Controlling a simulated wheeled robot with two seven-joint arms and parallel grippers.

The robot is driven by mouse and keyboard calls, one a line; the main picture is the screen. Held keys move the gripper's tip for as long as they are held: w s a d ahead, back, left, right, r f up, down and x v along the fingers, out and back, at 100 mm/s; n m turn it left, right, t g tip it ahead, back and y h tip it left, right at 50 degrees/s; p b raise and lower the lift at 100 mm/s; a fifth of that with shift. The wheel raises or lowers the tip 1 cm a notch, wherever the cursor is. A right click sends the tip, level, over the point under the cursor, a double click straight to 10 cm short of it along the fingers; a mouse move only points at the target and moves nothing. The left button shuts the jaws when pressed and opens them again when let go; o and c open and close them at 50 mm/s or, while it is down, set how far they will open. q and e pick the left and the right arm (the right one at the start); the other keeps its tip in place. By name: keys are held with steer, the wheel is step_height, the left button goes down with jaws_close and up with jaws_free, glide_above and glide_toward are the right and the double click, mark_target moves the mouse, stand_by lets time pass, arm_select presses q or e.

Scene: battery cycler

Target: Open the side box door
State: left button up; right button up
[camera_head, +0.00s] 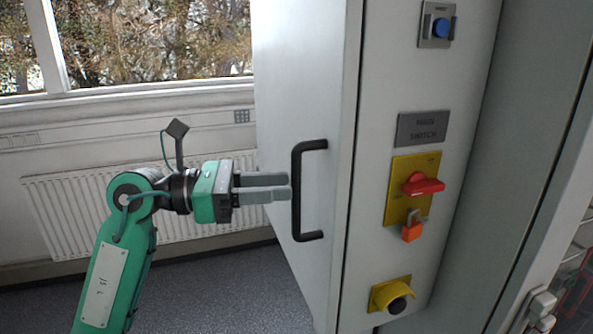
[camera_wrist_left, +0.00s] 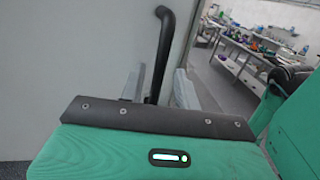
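The side box door is the pale grey panel (camera_head: 300,90) on the left side of the tall cabinet, and it looks closed. It carries a black upright bar handle (camera_head: 297,190). My left gripper (camera_head: 290,187) points at the middle of this handle, with its two grey fingers parted and their tips at the bar. In the left wrist view the handle (camera_wrist_left: 165,50) runs down into the gap between the fingers (camera_wrist_left: 158,88), with room visible on its right. Contact cannot be told. My right gripper is not in view.
A radiator (camera_head: 60,210) stands under the window behind. The left wrist view shows a cluttered workbench (camera_wrist_left: 250,55).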

mark_target(296, 230)
arm_select(q)
steer(key=shift+w+d+p, duration=0.15)
steer(key=shift+d+p, duration=0.35)
steer(key=shift+d, duration=1.4)
jaws_close()
